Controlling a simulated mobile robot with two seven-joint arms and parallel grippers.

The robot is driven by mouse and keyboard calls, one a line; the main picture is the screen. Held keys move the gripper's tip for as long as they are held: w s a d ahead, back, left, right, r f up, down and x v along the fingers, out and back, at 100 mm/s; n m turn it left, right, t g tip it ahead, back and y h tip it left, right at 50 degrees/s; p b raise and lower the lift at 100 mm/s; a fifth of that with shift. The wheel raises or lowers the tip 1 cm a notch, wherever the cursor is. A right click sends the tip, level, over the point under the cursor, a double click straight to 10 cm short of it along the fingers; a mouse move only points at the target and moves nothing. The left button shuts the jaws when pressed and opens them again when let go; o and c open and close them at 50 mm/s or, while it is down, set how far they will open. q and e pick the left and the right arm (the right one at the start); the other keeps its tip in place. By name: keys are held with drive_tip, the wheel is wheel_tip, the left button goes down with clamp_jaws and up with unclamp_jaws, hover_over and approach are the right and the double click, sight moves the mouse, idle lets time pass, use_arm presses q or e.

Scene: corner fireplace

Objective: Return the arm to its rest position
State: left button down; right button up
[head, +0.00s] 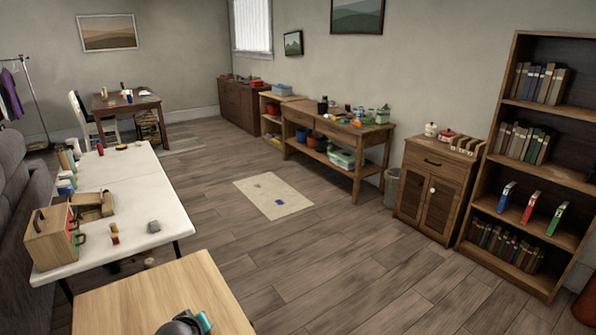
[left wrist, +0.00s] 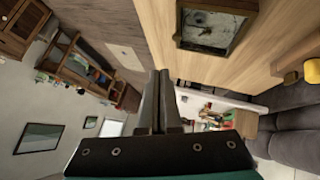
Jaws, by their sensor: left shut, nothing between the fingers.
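My left gripper (left wrist: 159,75) shows in the left wrist view with its two dark fingers pressed together and nothing between them. Part of my arm, dark with a teal band, shows at the bottom edge of the head view, over the near light-wood table (head: 150,290). Its fingers cannot be made out there. In the left wrist view the wooden surface (left wrist: 250,85) lies beyond the fingers, and a dark-framed box (left wrist: 215,30) is on it. My right gripper is in neither view.
A workbench (head: 340,135), cabinet (head: 435,190) and bookshelf (head: 535,110) line the wall. The middle floor is open, with a mat (head: 290,208).

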use_arm(q)
drive_tip(key=s+d+r+m+g+h, duration=0.1)
drive_tip(key=s+d+r+m+g, duration=0.15)
drive_tip(key=s, duration=0.75)
drive_tip(key=s+d+r+m+g, duration=0.15)
drive_tip(key=s+d+m, duration=0.25)
drive_tip(key=s, duration=0.6)
drive_tip(key=s+d+r+m+g+h, duration=0.1)
drive_tip(key=s+d+r+m, duration=0.25)
drive_tip(key=s, duration=0.65)
wheel_tip(320, 180, down, 28)
drive_tip(key=s+g+b, duration=0.1)
drive_tip(key=s+b, duration=0.1)
drive_tip(key=b, duration=0.4)
drive_tip(key=s+a+f+b, duration=0.1)
drive_tip(key=s+f+b, duration=0.2)
drive_tip(key=s+f, duration=0.5)
drive_tip(key=s+a+f+g+b, duration=0.1)
drive_tip(key=s+a+f+b, duration=0.1)
drive_tip(key=s+f, duration=0.6)
drive_tip(key=shift+f+g+b, duration=0.3)
drive_tip(key=shift+f+b, duration=0.3)
drive_tip(key=shift+f, duration=1.7)
drive_tip(key=shift+a, duration=0.1)
